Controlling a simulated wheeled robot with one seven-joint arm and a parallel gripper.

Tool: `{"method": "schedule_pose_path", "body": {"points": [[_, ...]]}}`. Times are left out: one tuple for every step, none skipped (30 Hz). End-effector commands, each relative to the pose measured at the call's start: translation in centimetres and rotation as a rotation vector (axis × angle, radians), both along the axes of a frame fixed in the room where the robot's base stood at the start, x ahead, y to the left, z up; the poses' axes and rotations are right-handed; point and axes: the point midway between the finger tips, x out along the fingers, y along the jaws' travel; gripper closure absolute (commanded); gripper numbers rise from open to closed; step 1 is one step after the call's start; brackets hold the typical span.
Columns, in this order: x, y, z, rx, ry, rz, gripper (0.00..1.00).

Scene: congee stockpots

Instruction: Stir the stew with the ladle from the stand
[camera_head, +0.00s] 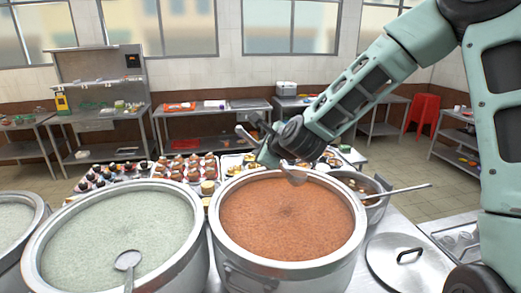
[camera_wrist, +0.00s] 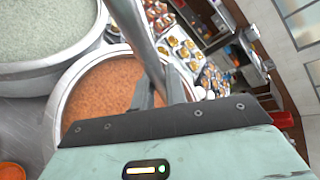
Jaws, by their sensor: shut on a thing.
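My gripper (camera_head: 264,152) is shut on a metal ladle (camera_head: 295,176), high at the far side of the pot of orange-brown stew (camera_head: 285,222). The ladle's bowl hangs in front of the pot's far rim, seemingly above the stew; the exact height is hard to tell. In the wrist view the ladle's shaft (camera_wrist: 138,30) runs between the fingers (camera_wrist: 158,88), with the stew (camera_wrist: 100,95) below. The ladle's bowl is not clear in that view. I cannot make out a ladle stand.
A pot of pale green congee (camera_head: 120,228) with a ladle (camera_head: 127,262) stands left of the stew. A smaller pot (camera_head: 378,206) with a long handle sticking out and a lid (camera_head: 407,262) are at right. Trays of food (camera_head: 190,167) lie behind the pots.

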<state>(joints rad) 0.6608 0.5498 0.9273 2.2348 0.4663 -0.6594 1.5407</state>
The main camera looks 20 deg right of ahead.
Motion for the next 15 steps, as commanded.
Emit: {"method": "schedule_pose_path", "body": {"points": [[0.02,0.01,0.03,-0.003,-0.002,0.001,1.00],[0.02,0.03,0.01,-0.005,-0.003,0.001,1.00],[0.02,0.04,-0.03,-0.011,-0.005,0.001,1.00],[0.03,0.06,-0.06,-0.019,-0.007,0.002,1.00],[0.02,0.09,-0.11,-0.026,-0.010,0.002,1.00],[0.01,0.12,-0.15,-0.039,-0.014,0.002,1.00],[0.01,0.11,-0.17,-0.049,-0.018,0.002,1.00],[0.01,0.11,-0.17,-0.059,-0.021,0.002,1.00],[0.01,0.11,-0.16,-0.074,-0.026,0.003,1.00],[0.01,0.10,-0.15,-0.085,-0.030,0.002,1.00],[0.01,0.10,-0.14,-0.095,-0.034,0.002,1.00],[0.02,0.08,-0.15,-0.109,-0.038,0.002,1.00],[0.02,0.08,-0.16,-0.118,-0.042,0.002,1.00],[0.02,0.10,-0.16,-0.127,-0.044,0.002,1.00],[0.01,0.10,-0.16,-0.139,-0.048,0.001,1.00]]}}
